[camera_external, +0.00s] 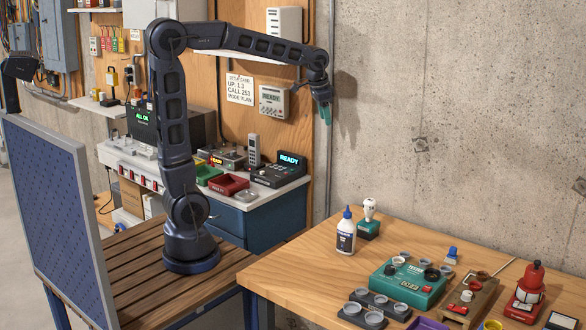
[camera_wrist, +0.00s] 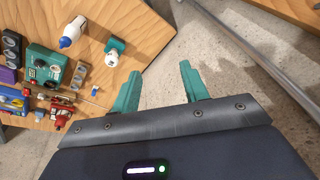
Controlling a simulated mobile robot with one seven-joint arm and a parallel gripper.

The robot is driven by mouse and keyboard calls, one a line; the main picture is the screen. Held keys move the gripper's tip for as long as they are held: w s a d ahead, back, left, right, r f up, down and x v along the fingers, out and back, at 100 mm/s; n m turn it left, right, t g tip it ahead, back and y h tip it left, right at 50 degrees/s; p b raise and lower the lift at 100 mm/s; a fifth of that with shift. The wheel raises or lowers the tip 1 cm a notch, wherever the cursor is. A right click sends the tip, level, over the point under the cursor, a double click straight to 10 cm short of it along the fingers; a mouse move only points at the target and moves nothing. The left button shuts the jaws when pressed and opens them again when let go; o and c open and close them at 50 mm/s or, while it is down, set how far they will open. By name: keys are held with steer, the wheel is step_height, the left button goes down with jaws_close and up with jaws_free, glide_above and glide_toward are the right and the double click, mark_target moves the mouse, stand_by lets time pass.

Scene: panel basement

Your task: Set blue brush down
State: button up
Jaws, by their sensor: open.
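A small blue object with a pale lower part (camera_external: 452,254), which looks like the blue brush, rests on the wooden table behind the green box. In the wrist view a small white and blue piece (camera_wrist: 97,91) lies in about that place, too small to tell clearly. My gripper (camera_external: 325,114) hangs high, left of the table's objects and well apart from the brush. In the wrist view my gripper's teal fingers (camera_wrist: 157,72) are spread with nothing between them, over the grey floor and table edge.
The wooden table (camera_external: 290,270) holds a white bottle with a blue cap (camera_external: 346,232), a white-knobbed green stamp (camera_external: 369,220), a green box with round cups (camera_external: 408,284) and a red device (camera_external: 529,290). The table's left part is clear. A concrete wall (camera_external: 450,100) stands behind.

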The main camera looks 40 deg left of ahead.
steer(key=s+a+f+n+t, duration=0.1)
steer(key=s+a+f+n, duration=0.2)
steer(key=s+a, duration=0.7)
steer(key=s+a+f+n, duration=0.3)
steer(key=s+a+n, duration=0.1)
steer(key=s+a, duration=0.6)
steer(key=s, duration=0.3)
steer(key=shift+a+n+t+y, duration=0.3)
steer(key=shift+a+t+y, duration=0.05)
steer(key=shift+t+y, duration=0.05)
